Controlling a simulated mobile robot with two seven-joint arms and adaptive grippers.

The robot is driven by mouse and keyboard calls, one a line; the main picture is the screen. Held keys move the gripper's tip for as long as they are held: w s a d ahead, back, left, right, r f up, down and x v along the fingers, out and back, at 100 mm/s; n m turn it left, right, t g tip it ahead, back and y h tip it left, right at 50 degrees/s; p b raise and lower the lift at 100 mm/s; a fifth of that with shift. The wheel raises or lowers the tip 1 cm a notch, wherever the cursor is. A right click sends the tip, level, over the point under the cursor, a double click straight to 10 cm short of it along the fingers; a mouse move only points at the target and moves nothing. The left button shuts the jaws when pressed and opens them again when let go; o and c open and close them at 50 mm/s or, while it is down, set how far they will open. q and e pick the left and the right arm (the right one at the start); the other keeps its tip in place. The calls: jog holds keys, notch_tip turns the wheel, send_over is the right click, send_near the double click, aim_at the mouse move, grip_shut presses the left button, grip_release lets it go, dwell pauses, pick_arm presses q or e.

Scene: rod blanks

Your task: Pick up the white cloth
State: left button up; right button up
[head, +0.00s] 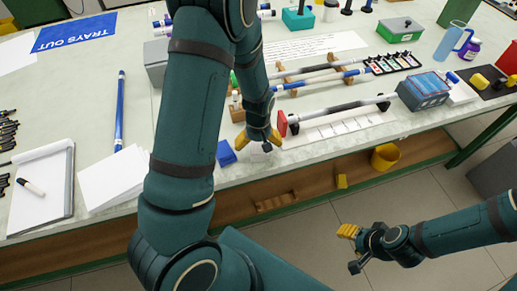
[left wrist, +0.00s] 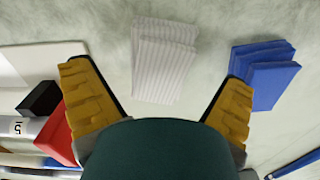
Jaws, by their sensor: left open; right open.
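The white cloth (left wrist: 163,58) lies folded on the pale bench top in the left wrist view, its surface finely ribbed. It shows ahead of and between the spread yellow fingers of my left gripper (left wrist: 156,78), with no finger closed on it.
A folded blue cloth (left wrist: 262,74) lies right of the white one; the head view shows it too (head: 226,154). A red block (left wrist: 57,135) with a rod is near the left finger. A grey box (head: 423,90) and a notepad (head: 42,188) stand on the bench.

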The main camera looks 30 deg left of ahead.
aim_at(259, 145)
pick_arm(q)
jog(key=shift+f, duration=0.9)
jog(key=shift+r, duration=0.1)
jog(key=c, duration=1.3)
notch_tip(259, 145, up, 10)
jog(key=shift+p, duration=1.15)
jog(key=shift+o, duration=1.4)
jog(key=shift+c, duration=0.9)
